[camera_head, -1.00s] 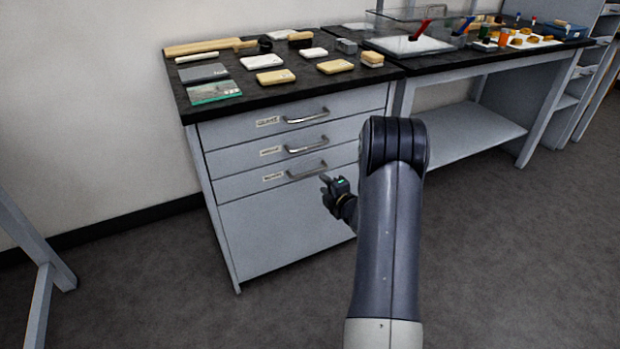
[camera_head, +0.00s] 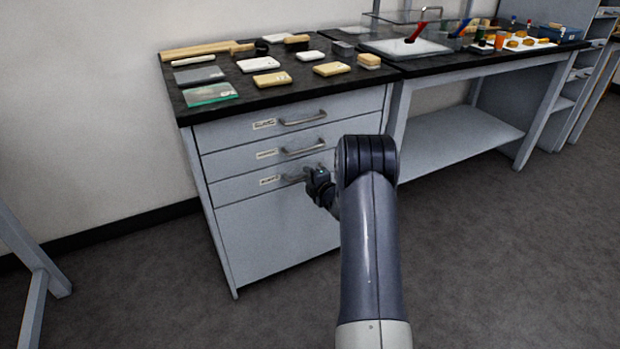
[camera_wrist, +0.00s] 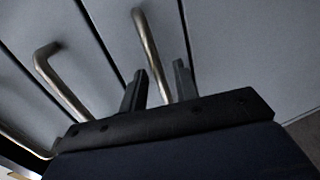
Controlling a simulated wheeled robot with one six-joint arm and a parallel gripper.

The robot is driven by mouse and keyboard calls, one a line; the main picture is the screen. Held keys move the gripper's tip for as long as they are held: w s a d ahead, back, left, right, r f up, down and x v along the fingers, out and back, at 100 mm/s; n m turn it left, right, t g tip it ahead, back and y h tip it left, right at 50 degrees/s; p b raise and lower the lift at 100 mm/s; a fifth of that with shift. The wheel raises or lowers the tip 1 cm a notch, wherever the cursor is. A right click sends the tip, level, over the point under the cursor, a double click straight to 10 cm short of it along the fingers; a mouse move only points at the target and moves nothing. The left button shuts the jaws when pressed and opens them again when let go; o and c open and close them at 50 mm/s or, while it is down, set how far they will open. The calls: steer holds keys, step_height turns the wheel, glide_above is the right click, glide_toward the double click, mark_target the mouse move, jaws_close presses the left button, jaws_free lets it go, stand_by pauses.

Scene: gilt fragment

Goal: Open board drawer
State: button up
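The grey cabinet has three closed drawers, each with a bar handle and a small label too blurred to read surely. My gripper (camera_head: 312,178) is at the lowest drawer (camera_head: 235,190), by the right part of its handle (camera_head: 292,179). In the wrist view, my gripper (camera_wrist: 160,75) has its two fingers apart, with one metal handle (camera_wrist: 150,48) running between them. Whether either finger touches the bar I cannot tell. A second handle (camera_wrist: 62,85) is to the left in that view. The middle drawer's handle (camera_head: 303,149) and the top drawer's handle (camera_head: 303,119) are free.
The black cabinet top (camera_head: 230,118) carries several boards and blocks. A workbench (camera_head: 450,66) with a clear-sided case and small bottles adjoins on the right. A grey frame leg (camera_head: 35,270) stands at the left. The floor before the cabinet is clear.

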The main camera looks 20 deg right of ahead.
jaws_close()
stand_by(0.4)
